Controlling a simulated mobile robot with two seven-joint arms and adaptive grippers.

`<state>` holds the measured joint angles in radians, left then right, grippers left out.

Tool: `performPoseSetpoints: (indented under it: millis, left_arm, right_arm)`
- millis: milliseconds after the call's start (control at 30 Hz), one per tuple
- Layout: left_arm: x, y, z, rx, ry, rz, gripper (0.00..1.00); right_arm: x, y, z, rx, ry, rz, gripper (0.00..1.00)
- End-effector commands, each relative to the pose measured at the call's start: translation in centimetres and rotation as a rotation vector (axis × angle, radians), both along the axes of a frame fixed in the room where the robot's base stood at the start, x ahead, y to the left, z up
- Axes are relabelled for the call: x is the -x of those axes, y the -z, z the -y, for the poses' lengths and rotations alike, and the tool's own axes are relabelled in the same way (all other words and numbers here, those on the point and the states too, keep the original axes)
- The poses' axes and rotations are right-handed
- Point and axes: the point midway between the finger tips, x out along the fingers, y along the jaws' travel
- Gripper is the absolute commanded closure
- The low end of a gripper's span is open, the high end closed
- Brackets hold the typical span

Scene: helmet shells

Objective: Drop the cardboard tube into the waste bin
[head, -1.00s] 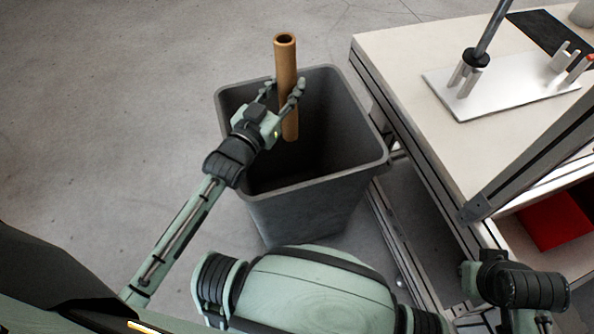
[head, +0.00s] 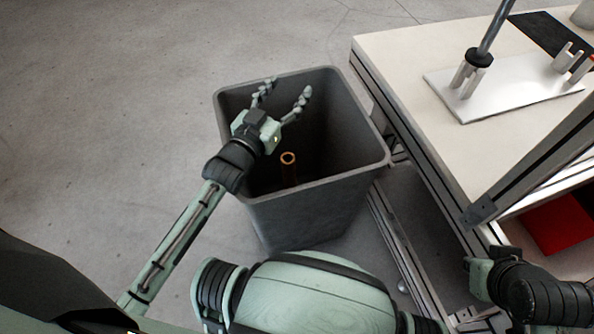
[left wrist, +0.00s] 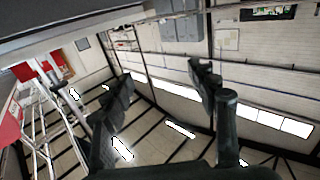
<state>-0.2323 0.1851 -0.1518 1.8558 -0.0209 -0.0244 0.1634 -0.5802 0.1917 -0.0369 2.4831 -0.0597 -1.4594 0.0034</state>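The brown cardboard tube (head: 288,170) is inside the dark grey waste bin (head: 318,208), upright or nearly so, with its open top end below the bin's rim. Its lower part is hard to make out in the dark. My left gripper (head: 286,90) is over the bin's mouth with its fingers spread and nothing between them. In the left wrist view its open fingers (left wrist: 165,95) frame only the distant room. The fingertips of my right gripper are not visible; only part of my right arm shows at the lower right.
A workbench (head: 400,60) with a pale top stands right of the bin. A metal plate (head: 505,92) with upright posts lies on it. A red box (head: 553,222) sits on a lower shelf. The concrete floor left of the bin is clear.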

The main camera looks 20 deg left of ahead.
Motion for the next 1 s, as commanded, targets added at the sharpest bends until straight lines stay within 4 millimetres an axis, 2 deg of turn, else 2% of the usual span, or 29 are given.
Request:
performPoseSetpoints:
  millis: [267, 367, 700, 833, 1000]
  left_arm:
    - [0.0, -0.4, 0.0, 0.000, 0.000, 0.000, 0.42]
    - [0.0, -1.8, 0.0, 0.000, 0.000, 0.002, 0.42]
    - [0.0, -8.2, 0.0, 0.000, 0.001, 0.004, 0.42]
    - [0.0, -9.5, 0.0, 0.000, 0.001, 0.002, 0.42]
    - [0.0, -10.0, 0.0, 0.000, 0.000, 0.000, 0.42]
  right_arm:
    - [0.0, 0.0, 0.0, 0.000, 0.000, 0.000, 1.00]
    - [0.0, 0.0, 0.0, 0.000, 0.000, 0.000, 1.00]
    - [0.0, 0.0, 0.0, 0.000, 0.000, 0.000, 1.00]
    - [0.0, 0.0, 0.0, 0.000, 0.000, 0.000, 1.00]
    - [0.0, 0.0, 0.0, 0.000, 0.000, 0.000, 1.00]
